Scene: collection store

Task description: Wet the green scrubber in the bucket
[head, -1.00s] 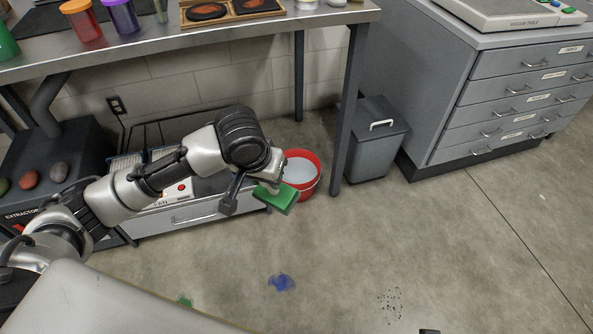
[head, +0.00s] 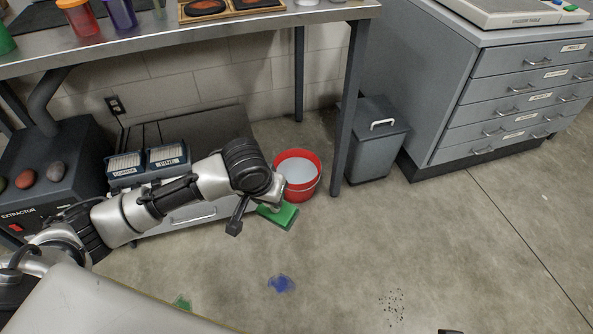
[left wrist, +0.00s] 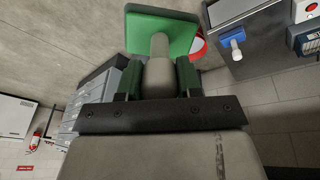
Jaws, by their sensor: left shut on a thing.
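The green scrubber (head: 280,217) is a flat green block in front of the red bucket (head: 299,192), slightly to its left and outside it. The bucket stands on the floor and holds pale liquid. My left gripper (head: 271,200) is shut on the scrubber's grey handle, which shows between the fingers in the left wrist view (left wrist: 158,76). There the green pad (left wrist: 178,30) lies beyond the fingertips, and a bit of the red bucket (left wrist: 198,47) shows behind it. The arm hides part of the grip in the head view. My right gripper is not seen.
A table leg (head: 347,110) stands right of the bucket, and a grey bin (head: 377,145) beyond it. The metal table (head: 220,32) overhangs behind. A blue scrubber (left wrist: 232,40) shows in the left wrist view.

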